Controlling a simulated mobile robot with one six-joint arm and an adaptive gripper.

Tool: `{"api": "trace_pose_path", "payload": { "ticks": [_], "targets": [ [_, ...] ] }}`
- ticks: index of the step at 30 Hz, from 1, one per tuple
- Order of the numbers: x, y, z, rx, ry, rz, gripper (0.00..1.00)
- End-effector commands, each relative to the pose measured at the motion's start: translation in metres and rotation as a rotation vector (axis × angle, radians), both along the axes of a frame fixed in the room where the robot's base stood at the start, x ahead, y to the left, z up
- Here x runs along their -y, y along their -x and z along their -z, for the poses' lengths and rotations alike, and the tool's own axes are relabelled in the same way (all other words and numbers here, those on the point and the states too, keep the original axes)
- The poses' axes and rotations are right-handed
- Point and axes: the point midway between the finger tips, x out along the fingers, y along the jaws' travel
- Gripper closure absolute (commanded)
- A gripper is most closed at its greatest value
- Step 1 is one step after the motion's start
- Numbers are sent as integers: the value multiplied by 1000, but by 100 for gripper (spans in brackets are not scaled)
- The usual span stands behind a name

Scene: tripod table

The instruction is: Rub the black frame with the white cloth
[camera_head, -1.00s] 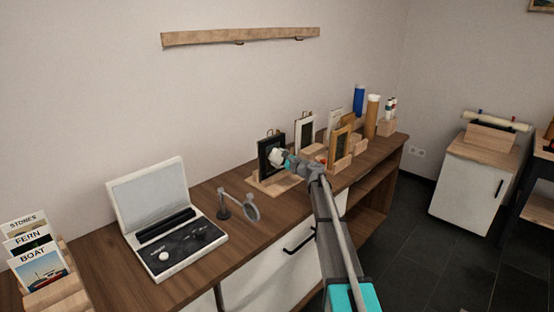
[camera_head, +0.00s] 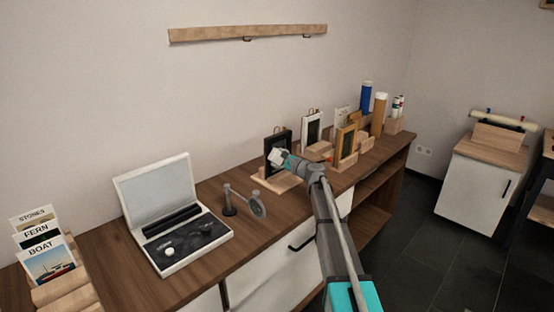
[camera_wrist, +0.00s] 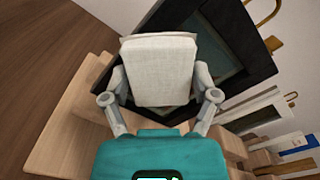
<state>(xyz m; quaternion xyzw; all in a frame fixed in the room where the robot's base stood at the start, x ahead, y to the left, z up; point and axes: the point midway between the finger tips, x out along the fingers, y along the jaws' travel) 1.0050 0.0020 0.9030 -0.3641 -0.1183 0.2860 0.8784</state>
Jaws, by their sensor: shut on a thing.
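The black frame (camera_head: 270,146) stands upright in a light wooden stand (camera_head: 268,182) on the counter. It fills the upper part of the wrist view (camera_wrist: 238,38), tilted there, with a dark glass pane inside. My gripper (camera_head: 283,158) is right in front of the frame, shut on the white cloth (camera_wrist: 160,70). The cloth looks like a thick pale pad between the two fingers. It also shows as a small white patch in the head view (camera_head: 275,156). The cloth overlaps the frame's face and lower edge; I cannot tell whether they touch.
A white-framed picture (camera_head: 311,128) and a wooden frame (camera_head: 346,143) stand just right of the black frame. A magnifier (camera_head: 257,204) on a stand and an open white case (camera_head: 180,240) are to the left. A blue bottle (camera_head: 366,97) stands at the far end.

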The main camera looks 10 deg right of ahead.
Motion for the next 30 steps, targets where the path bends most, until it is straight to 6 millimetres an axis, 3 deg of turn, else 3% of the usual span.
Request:
{"api": "trace_pose_path", "payload": {
  "ticks": [8, 30],
  "targets": [
    [4, 6, 0, 0, 0, 1, 61],
    [34, 47, 0, 0, 0, 1, 61]
  ]
}}
